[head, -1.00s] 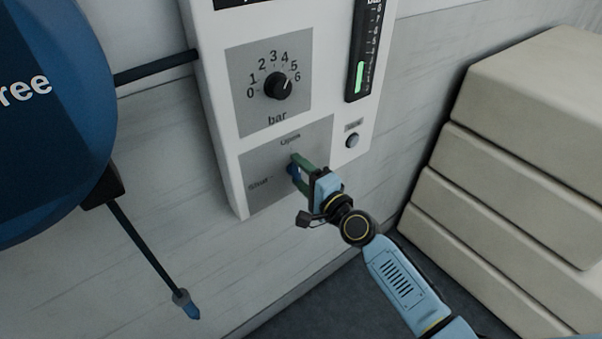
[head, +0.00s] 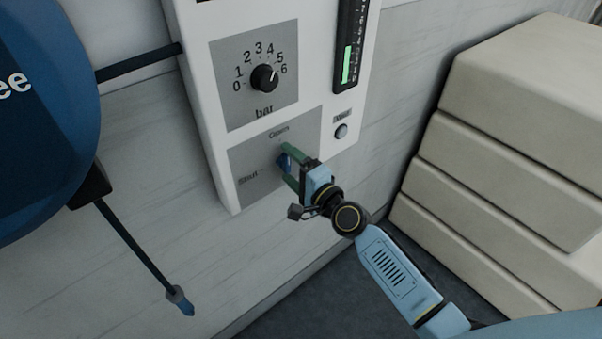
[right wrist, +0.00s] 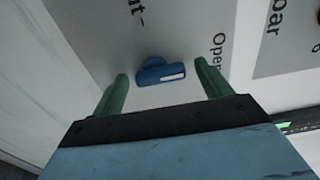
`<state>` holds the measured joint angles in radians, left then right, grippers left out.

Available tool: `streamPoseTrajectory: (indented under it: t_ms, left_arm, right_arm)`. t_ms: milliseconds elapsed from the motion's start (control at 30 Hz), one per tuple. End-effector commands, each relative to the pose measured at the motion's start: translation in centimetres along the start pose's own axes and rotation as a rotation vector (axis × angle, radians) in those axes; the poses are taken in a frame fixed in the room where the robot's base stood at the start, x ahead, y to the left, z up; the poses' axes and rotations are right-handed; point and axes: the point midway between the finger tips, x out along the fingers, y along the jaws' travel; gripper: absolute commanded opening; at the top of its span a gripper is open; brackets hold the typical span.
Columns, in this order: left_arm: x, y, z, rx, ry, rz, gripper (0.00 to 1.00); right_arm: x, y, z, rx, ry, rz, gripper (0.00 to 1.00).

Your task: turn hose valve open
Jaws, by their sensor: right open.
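The blue hose valve handle (head: 283,163) sits on the lower grey plate of the white wall panel, partly hidden by my right gripper. In the right wrist view the handle (right wrist: 160,72) shows its white mark pointing right, roughly towards the "Open" label (right wrist: 218,50); the "Shut" label is up and to the left. My right gripper (head: 287,165) has its green fingers open, one on each side of the handle. In the right wrist view gaps show between both fingers and the handle. My left gripper is not in view.
Above the valve are a black bar dial (head: 264,78) and a gauge with a green bar (head: 347,65). A small round button (head: 341,131) is beside them. A blue reel (head: 40,120) with a hanging nozzle (head: 180,301) is at left. Pale stacked blocks (head: 500,150) stand at right.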

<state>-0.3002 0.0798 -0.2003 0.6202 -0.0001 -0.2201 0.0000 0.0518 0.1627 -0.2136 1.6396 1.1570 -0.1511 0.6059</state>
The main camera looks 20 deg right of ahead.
Motion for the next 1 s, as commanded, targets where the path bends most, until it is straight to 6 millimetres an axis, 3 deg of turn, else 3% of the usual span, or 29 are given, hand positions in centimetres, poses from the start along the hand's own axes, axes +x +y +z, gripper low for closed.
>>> streamPoseTrajectory:
  t_ms: [167, 600, 800, 1000]
  left_arm:
    - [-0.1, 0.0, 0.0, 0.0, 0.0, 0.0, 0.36]
    - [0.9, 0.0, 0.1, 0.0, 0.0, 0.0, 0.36]
    - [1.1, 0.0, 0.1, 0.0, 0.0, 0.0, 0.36]
    - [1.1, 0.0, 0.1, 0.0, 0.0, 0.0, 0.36]
  right_arm:
    - [-2.3, 0.1, 0.0, -0.002, 0.0, 0.003, 0.77]
    - [-11.2, 0.2, 0.0, -0.001, 0.0, 0.003, 0.77]
    - [-12.9, 0.1, 0.0, 0.0, 0.0, 0.001, 0.77]
    - [-13.2, -0.1, 0.0, 0.0, 0.001, -0.001, 0.77]
